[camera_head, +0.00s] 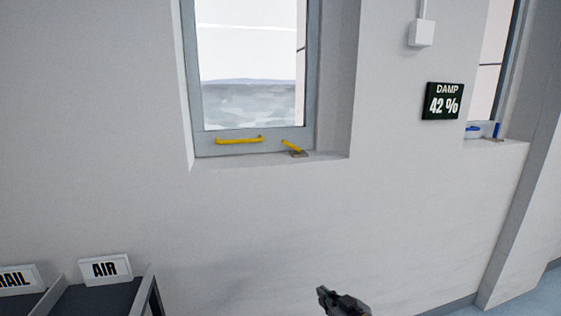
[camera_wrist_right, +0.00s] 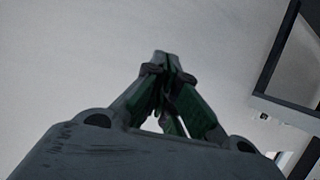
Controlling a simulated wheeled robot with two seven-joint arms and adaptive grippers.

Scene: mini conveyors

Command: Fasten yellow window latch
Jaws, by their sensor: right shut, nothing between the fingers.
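The yellow window latch (camera_head: 292,146) is a short yellow lever on a small grey base at the lower right of the window frame, near the sill. It is tilted, with its upper end to the left. A yellow horizontal handle (camera_head: 239,140) is on the bottom rail of the same window (camera_head: 250,80), left of the latch. My right gripper (camera_head: 322,291) is below the window at the bottom of the head view, well apart from the latch. In the right wrist view its fingers (camera_wrist_right: 165,60) meet at the tips, shut and empty. My left gripper does not show.
A second window with a blue latch (camera_head: 496,130) is at the right edge. A "DAMP 42 %" display (camera_head: 443,101) and a white box (camera_head: 421,33) are on the wall. Trays with AIR (camera_head: 105,269) and partly cut-off MAIL (camera_head: 18,279) signs stand lower left. The wall below the window is clear.

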